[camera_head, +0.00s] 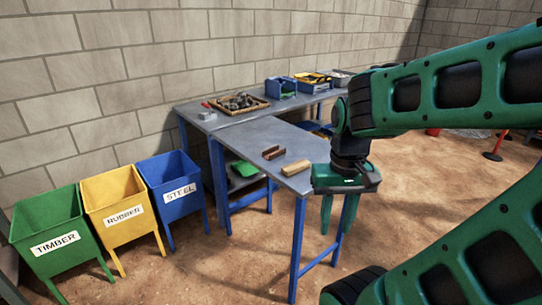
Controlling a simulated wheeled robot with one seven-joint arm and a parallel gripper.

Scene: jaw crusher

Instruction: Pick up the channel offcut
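A short rusty-brown piece (273,152), which looks like the channel offcut, lies on the near grey metal table (245,137). A pale yellow-tan block (296,168) lies just to its right and nearer. My gripper (337,218) is right of both pieces, by the table's right end, with its green fingers pointing down. The fingers are apart with nothing visible between them. It is not touching the brown piece.
Timber (52,243), rubber (124,217) and steel (181,193) bins stand left of the table. A wooden tray of dark pieces (239,112) sits further back, near blue containers (281,88). An orange-red post (497,145) stands at right. Open dirt floor lies in front.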

